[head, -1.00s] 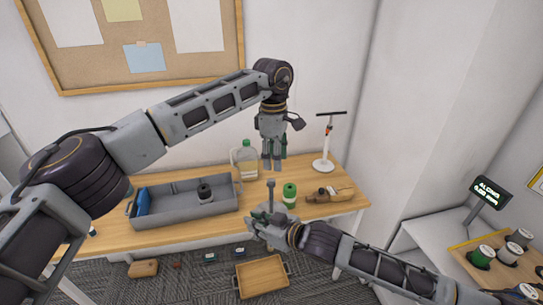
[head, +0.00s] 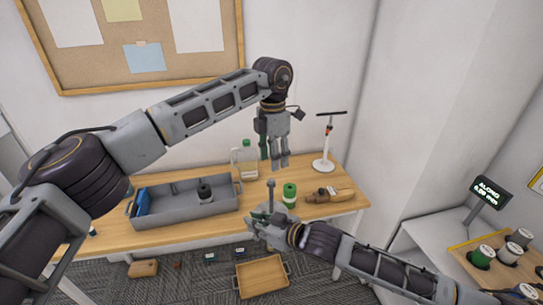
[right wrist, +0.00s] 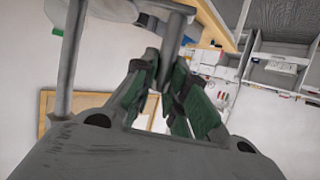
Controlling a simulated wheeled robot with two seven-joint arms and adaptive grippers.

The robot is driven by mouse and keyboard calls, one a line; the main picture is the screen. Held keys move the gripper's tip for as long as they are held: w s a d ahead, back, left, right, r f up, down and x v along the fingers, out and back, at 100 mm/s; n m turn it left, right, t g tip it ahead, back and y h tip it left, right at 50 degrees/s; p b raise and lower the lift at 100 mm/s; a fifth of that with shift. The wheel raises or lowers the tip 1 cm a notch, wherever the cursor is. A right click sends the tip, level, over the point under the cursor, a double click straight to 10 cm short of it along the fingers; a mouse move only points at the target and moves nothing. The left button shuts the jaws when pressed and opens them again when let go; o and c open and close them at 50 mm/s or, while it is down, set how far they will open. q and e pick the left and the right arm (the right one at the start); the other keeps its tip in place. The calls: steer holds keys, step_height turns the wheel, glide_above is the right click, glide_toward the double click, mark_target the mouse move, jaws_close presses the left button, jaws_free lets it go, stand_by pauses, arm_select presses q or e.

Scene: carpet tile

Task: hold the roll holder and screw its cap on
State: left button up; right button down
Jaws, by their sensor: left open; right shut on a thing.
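The roll holder (head: 271,193) shows in the head view as a thin grey upright rod with a small wider top, standing out of my right gripper (head: 263,217). That gripper is shut on it, in front of the table's front edge. In the right wrist view a grey rod (right wrist: 173,52) runs between the green finger pads (right wrist: 168,95). I cannot tell whether the wider top is the cap; no separate cap can be made out. My left gripper (head: 279,162) is open and points down, above and slightly right of the rod's top, apart from it. Its fingers look empty.
The wooden table (head: 225,228) carries a grey tray (head: 170,212) with a dark spool, a clear jug (head: 245,163), a green roll (head: 289,194), a brown object (head: 332,195) and a white stand (head: 324,165). A wooden tray (head: 262,276) lies on the carpet. Spools stand far right.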

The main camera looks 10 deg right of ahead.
mark_target(271, 180)
arm_select(q)
steer(key=n, duration=0.7)
steer(key=shift+a, duration=0.15)
steer(key=n, duration=0.7)
steer(key=shift+a, duration=0.1)
steer(key=n, duration=0.7)
steer(key=shift+a, duration=0.1)
steer(key=n, duration=0.6)
steer(key=shift+n, duration=0.4)
steer(key=shift+f, duration=0.1)
steer(key=shift+f, duration=3.9)
